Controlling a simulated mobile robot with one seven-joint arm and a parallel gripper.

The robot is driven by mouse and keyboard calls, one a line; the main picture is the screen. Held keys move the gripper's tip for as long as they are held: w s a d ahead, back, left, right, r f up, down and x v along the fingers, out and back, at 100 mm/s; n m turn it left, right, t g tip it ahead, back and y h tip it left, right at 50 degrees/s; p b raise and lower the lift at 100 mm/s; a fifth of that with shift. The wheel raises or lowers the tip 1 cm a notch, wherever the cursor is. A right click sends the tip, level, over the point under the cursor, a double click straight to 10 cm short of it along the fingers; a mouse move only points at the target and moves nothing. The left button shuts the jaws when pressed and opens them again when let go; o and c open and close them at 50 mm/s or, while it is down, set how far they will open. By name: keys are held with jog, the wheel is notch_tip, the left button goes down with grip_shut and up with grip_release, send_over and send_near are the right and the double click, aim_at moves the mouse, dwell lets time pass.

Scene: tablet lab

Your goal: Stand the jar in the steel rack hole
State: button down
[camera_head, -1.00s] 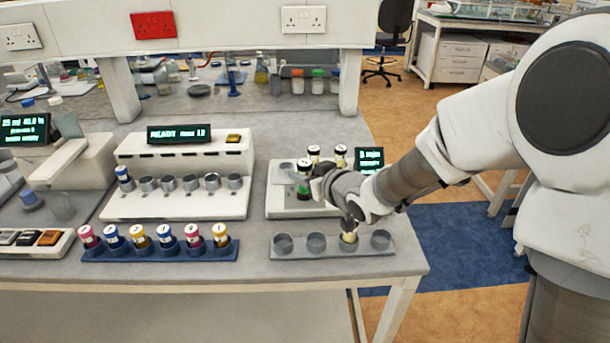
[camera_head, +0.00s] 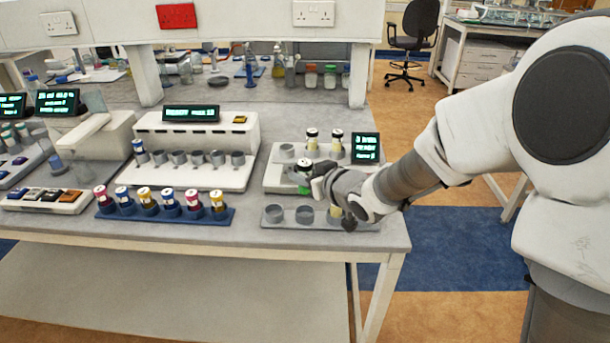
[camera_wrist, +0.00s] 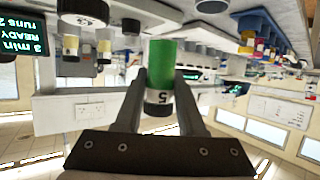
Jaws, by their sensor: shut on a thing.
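The jar (camera_head: 305,165) has a dark cap, a white label and a green body. In the wrist view the jar (camera_wrist: 160,62) is large, its label reads 5, and that picture is upside down. My gripper (camera_head: 314,184) is shut on it, one finger on each side. The jar looks roughly upright, near the front of the white instrument. The steel rack (camera_head: 290,226) lies along the bench's front edge, just below the gripper in the head view. Its left holes look empty; one hole toward the right holds a pale jar (camera_head: 335,213), partly hidden by my gripper.
The white instrument (camera_head: 275,178) carries two dark-capped jars (camera_head: 312,140) and a small display (camera_head: 366,148). A blue rack (camera_head: 135,213) of several coloured vials stands to the left, in front of a white multi-well unit (camera_head: 205,130). Open floor lies right of the bench.

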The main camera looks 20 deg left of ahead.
jog(key=shift+f+b, duration=2.85)
jog(key=shift+f, duration=0.6)
jog(key=shift+f+b, duration=0.55)
jog(key=shift+f, duration=0.1)
jog(key=shift+c, duration=2.1)
grip_release()
jog(key=p+v, duration=0.2)
jog(key=v, duration=1.5)
jog(key=shift+s+d+r+p, duration=0.15)
jog(key=shift+r+p, duration=0.05)
jog(key=shift+p, duration=0.2)
